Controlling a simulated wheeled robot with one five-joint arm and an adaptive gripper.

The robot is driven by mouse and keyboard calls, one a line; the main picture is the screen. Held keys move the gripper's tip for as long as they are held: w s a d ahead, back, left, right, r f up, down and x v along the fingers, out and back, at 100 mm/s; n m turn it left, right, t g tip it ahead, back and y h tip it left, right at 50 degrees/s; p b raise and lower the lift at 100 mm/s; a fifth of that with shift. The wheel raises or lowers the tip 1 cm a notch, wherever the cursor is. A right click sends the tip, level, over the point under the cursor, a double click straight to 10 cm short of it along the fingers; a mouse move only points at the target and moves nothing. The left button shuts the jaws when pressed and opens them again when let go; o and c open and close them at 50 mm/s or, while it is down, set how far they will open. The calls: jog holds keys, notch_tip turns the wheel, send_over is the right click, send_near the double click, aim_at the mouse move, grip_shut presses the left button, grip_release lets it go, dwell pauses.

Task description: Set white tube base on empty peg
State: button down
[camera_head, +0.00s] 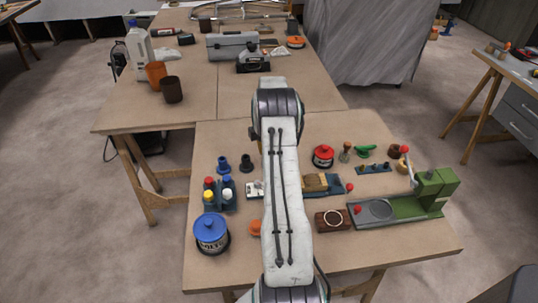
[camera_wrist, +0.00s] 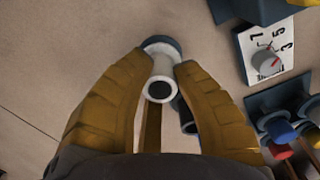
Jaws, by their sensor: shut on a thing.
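In the wrist view, my gripper (camera_wrist: 160,80) has its two yellow fingers closed on the sides of a white tube base (camera_wrist: 163,78). It has a dark round opening facing the camera. A dark blue disc-like edge (camera_wrist: 176,41) shows just behind its far end; I cannot tell whether they touch. A dark cylindrical piece (camera_wrist: 188,122) is partly hidden behind the right finger. In the head view, a dark blue peg-like piece (camera_head: 223,165) and a black one (camera_head: 246,162) stand on the table. My arm hides the gripper and the tube base there.
A rack with coloured tops (camera_head: 217,197) and a white dial panel (camera_head: 254,189) stand near; both show at the wrist view's right. A blue-lidded tin (camera_head: 211,234) stands front left. A green press (camera_head: 432,190) is at the right. Table space behind the two dark pieces is clear.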

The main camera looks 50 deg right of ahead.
jog(key=shift+f+b, duration=0.4)
jog(key=shift+f, duration=0.2)
jog(key=c, duration=1.4)
grip_release()
jog(key=shift+r, duration=0.2)
jog(key=shift+r+p, duration=3.65)
jog(key=shift+r, duration=1.75)
